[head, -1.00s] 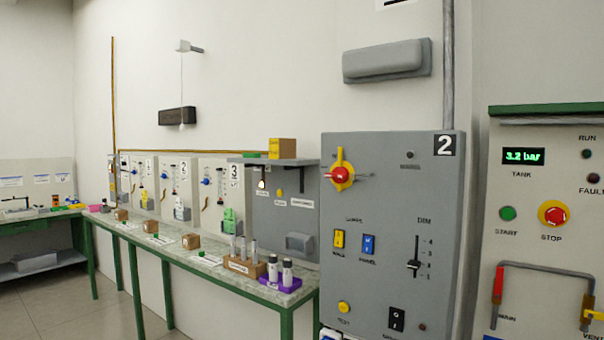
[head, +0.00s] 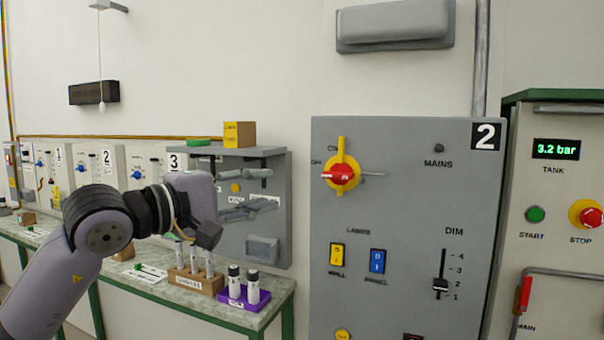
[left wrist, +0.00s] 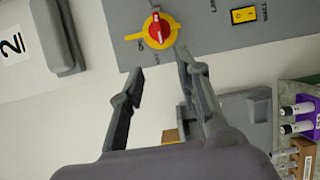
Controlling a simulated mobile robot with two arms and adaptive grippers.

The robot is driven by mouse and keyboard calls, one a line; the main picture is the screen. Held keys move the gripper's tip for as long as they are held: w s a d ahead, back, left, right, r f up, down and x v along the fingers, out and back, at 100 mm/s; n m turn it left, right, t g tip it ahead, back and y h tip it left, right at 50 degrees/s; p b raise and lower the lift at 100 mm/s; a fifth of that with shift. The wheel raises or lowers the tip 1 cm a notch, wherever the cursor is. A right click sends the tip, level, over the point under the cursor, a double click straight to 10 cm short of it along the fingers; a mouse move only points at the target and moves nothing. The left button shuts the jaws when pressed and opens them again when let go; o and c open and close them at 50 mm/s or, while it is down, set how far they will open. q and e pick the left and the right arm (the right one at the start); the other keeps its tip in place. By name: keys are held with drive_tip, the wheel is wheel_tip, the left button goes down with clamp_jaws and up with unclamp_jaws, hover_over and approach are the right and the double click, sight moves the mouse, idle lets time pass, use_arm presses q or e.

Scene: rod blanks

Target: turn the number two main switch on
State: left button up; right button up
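The number two main switch (head: 341,175) is a red rotary handle on a yellow plate, high on the left of the grey panel marked 2 (head: 409,205). Its handle lies roughly level, toward the OFF mark at left; the ON mark is above. My left gripper (head: 276,188) is open and empty, left of the switch and apart from it. In the left wrist view the switch (left wrist: 159,30) is just beyond the gap between the open fingers (left wrist: 161,63). My right gripper is in neither view.
The panel also carries a yellow rocker (head: 337,254), a blue rocker (head: 377,261) and a DIM slider (head: 440,285). Behind my left gripper is a grey board (head: 275,225). Below it, a bench holds vials in a purple tray (head: 243,303). A tank cabinet (head: 552,200) stands at right.

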use_arm(q)
drive_tip(key=w+d+p, duration=0.1)
drive_tip(key=d, duration=0.1)
drive_tip(key=p, duration=0.6)
approach(334, 177)
drive_tip(key=x, duration=0.7)
drive_tip(key=shift+w+d+r, duration=0.2)
drive_tip(key=shift+w+r, duration=0.05)
drive_tip(key=shift+w+d+f, duration=0.15)
drive_tip(key=shift+w+d, duration=0.2)
drive_tip(key=shift+w, duration=0.2)
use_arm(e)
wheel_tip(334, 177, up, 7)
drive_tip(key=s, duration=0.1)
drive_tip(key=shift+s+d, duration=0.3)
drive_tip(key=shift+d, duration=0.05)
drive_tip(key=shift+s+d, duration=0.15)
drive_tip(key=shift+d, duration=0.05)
use_arm(q)
drive_tip(key=c, duration=0.4)
clamp_jaws()
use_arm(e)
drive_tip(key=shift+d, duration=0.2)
